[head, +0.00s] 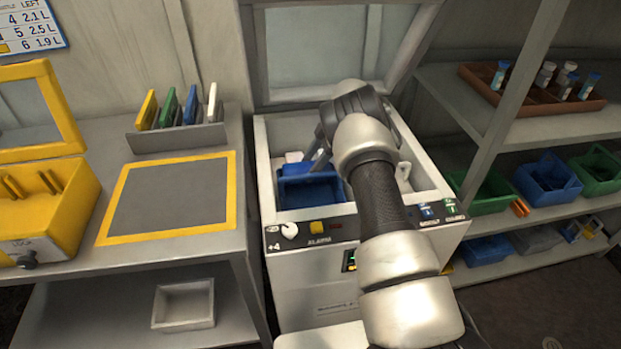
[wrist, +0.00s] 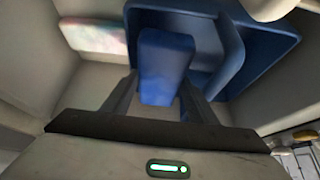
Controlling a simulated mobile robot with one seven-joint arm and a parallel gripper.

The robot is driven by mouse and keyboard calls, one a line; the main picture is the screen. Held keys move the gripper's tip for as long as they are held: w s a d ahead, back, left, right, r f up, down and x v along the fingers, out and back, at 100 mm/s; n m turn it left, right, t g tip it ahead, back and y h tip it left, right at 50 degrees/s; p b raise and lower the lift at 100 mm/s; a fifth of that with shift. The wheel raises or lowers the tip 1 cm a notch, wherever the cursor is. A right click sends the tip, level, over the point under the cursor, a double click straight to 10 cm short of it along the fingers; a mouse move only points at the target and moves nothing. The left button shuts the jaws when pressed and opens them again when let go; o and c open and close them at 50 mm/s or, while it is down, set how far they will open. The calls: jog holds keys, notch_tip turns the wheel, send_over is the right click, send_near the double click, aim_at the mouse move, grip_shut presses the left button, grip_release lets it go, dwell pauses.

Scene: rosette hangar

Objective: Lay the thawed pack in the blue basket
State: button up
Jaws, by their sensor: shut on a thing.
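A blue pack (wrist: 165,60) is between the fingers of my gripper (wrist: 158,92) in the wrist view, and the gripper is shut on it. The blue basket (wrist: 262,52) lies beyond and to the right of the pack in that view. The basket also shows in the head view (head: 312,192), at the front left inside the open white chest. My gripper reaches down into this chest, and my arm hides part of it. I cannot tell whether the pack touches the basket.
A pale, pinkish pack (wrist: 92,36) lies left of the held pack. The chest (head: 437,184) has walls close around my gripper, and its lid (head: 345,50) stands open. A bench with a yellow-framed mat (head: 170,195) is at left, shelves with bins (head: 548,178) at right.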

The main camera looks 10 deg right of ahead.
jog(key=shift+f+b, duration=0.3)
jog(key=shift+f, duration=1.45)
jog(key=shift+f, duration=0.1)
jog(key=shift+f+b, duration=0.3)
jog(key=shift+f, duration=0.2)
jog(key=o, duration=1)
jog(key=shift+r+p, duration=0.3)
jog(key=shift+r, duration=0.15)
jog(key=p+v, duration=0.1)
jog(key=v, duration=1.1)
jog(key=shift+r+p, duration=0.15)
jog(key=shift+p, duration=0.2)
